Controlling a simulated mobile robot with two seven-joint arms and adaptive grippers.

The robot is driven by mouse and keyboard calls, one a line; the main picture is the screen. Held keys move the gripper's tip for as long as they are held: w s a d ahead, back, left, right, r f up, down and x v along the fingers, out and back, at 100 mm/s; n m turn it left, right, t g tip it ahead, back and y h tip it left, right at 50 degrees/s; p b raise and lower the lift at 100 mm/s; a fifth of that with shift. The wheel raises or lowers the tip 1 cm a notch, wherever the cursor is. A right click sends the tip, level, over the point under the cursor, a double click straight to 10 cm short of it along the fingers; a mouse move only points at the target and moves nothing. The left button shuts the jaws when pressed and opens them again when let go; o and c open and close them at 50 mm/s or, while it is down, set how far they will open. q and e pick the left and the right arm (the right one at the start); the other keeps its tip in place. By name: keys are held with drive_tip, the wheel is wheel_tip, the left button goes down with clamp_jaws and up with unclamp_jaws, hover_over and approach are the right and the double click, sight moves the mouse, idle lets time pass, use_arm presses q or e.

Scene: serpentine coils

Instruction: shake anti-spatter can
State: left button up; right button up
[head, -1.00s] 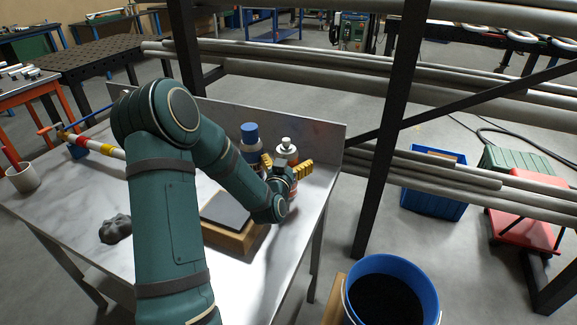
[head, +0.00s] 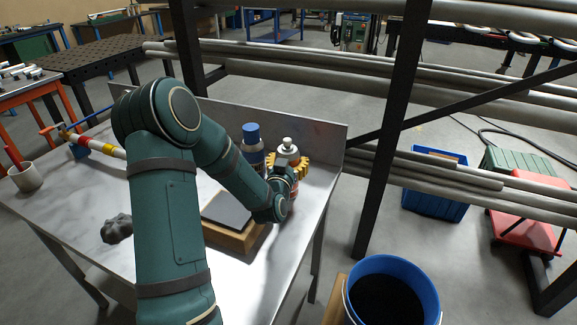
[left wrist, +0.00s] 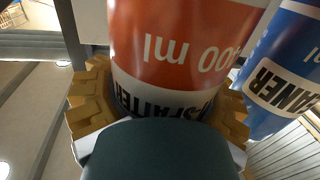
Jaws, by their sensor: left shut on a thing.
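The anti-spatter can (head: 287,149) is white with an orange-red band and a pale cap. It is upright at the back right of the metal table (head: 290,235). My left gripper (head: 287,168) reaches it from the front, with its yellow fingers shut around its body. In the left wrist view the can (left wrist: 180,45) fills the middle between the fingers, its lettering upside down. My right gripper is not in view.
A blue cleaner can (head: 252,150) stands close on the left of the held can. A wooden block with a dark top (head: 228,212) lies in front. A dark lump (head: 116,229) and a cup (head: 27,177) are at left. The table's back panel (head: 320,138) rises behind.

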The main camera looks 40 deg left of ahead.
use_arm(q)
wheel_tip(320, 180, up, 17)
drive_tip(key=p, duration=0.4)
drive_tip(key=shift+p, duration=0.3)
